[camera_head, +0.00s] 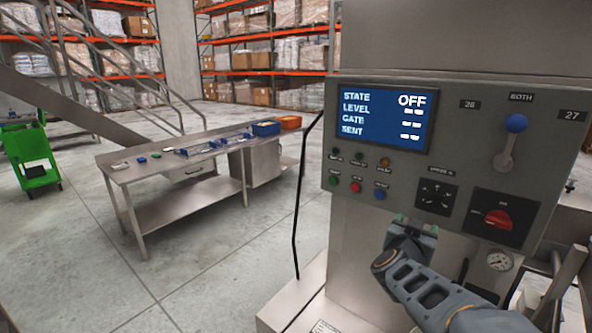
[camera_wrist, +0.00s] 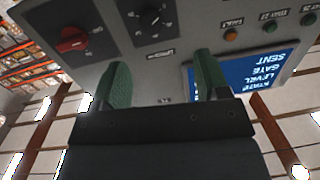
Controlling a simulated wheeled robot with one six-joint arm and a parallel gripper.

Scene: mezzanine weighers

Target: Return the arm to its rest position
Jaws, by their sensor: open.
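My gripper (camera_head: 414,222) is in front of the lower part of a grey control panel (camera_head: 460,130), below its rotary dial and to the left of the red switch. In the wrist view its two green fingers (camera_wrist: 160,82) stand apart with nothing between them. My arm reaches in from the lower right in the head view. The panel's blue screen (camera_head: 380,115) reads STATE OFF, with dashes for LEVEL, GATE and SENT. The red rotary switch (camera_head: 498,219) and the black dial (camera_head: 435,197) also show in the wrist view, upside down.
A blue-knobbed lever (camera_head: 515,124) juts out at the panel's upper right. Small coloured buttons (camera_head: 356,187) sit under the screen. A black cable (camera_head: 298,200) hangs at the panel's left. A steel bench (camera_head: 180,165) with trays and a green cart (camera_head: 35,158) stand left on open floor.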

